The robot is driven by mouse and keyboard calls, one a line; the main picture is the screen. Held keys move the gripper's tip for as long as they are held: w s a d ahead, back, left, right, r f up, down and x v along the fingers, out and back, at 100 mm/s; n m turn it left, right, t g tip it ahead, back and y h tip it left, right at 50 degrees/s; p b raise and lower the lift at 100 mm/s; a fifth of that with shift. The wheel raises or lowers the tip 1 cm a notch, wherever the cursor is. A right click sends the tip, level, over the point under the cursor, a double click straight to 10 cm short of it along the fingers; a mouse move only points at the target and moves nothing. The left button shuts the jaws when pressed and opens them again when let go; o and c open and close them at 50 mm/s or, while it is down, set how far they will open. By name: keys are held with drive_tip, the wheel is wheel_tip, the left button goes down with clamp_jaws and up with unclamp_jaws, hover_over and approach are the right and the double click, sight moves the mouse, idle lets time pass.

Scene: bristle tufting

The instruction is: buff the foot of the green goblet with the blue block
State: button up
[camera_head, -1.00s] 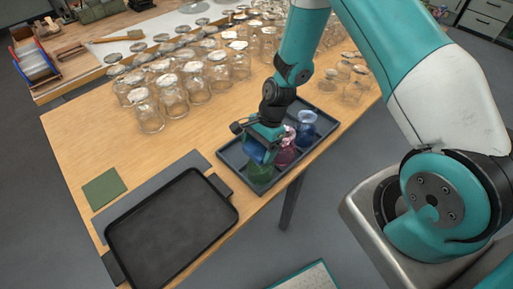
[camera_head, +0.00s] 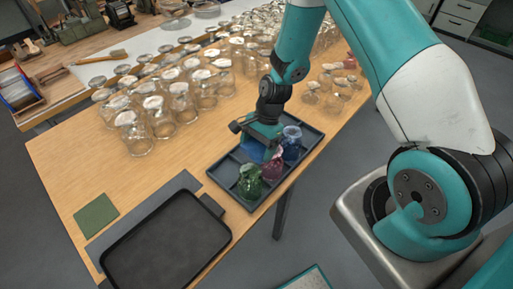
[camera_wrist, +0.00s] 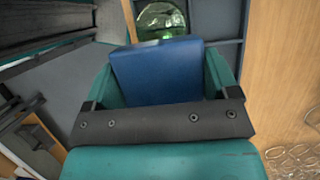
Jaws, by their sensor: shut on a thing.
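The green goblet (camera_head: 250,182) stands in the near end of the dark divided tray (camera_head: 222,184). It also shows in the wrist view (camera_wrist: 160,18), just beyond the block and cut by the top edge. My gripper (camera_head: 256,147) is shut on the blue block (camera_wrist: 158,72), which sits between its teal fingers. In the head view the blue block (camera_head: 251,150) is partly hidden by the gripper, behind the green goblet. A gap shows between block and goblet in the head view; their height difference is unclear.
A pink goblet (camera_head: 272,166) and a blue goblet (camera_head: 291,143) share the tray, close to my gripper. Several clear glass jars (camera_head: 158,118) stand farther back. A black tray (camera_head: 165,245) and a green cloth (camera_head: 96,216) lie at the left front.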

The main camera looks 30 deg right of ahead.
drive_tip(key=shift+r+p, duration=0.75)
drive_tip(key=shift+r, duration=0.55)
